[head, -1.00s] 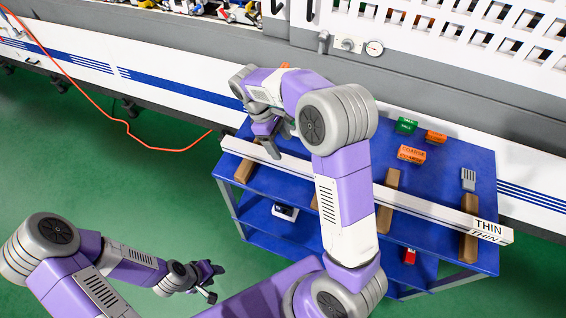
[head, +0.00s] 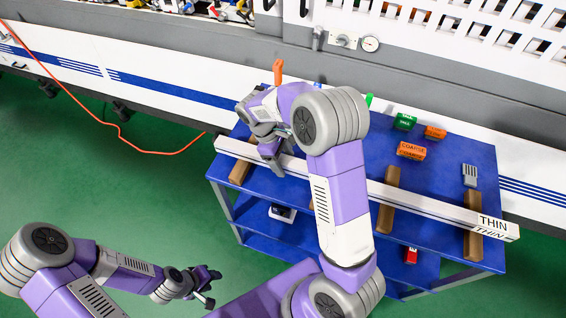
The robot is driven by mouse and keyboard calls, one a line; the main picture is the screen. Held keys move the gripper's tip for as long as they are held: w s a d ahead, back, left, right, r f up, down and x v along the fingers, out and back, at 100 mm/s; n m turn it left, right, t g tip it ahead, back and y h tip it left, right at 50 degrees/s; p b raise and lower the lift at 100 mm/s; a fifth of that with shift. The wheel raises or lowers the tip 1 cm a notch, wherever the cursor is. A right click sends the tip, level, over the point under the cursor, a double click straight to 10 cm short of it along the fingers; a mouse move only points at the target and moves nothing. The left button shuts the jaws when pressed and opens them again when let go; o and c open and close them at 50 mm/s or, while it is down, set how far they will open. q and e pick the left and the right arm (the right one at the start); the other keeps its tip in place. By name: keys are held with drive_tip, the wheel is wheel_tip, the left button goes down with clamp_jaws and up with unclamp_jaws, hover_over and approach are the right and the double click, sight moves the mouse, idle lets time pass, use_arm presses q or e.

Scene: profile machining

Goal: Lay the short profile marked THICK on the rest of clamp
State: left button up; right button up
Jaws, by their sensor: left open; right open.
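A long white profile marked THIN (head: 430,206) lies across the wooden blocks of the blue cart. No short profile marked THICK can be made out, and I cannot identify the clamp or its rest. My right gripper (head: 279,153) is open, pointing down over the left part of the cart, close to the THIN profile; whether it touches is unclear. My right arm hides the middle of the cart and profile. My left gripper (head: 213,287) is open and empty over the green floor, left of the cart.
The blue cart (head: 345,157) carries a green block (head: 405,121), an orange block (head: 435,132), an orange COARSE block (head: 411,151) and a grey slotted piece (head: 470,175). An orange upright piece (head: 278,71) stands behind my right gripper. A red item (head: 411,256) is lower down.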

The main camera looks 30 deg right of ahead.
drive_tip(key=shift+c, duration=0.4)
clamp_jaws()
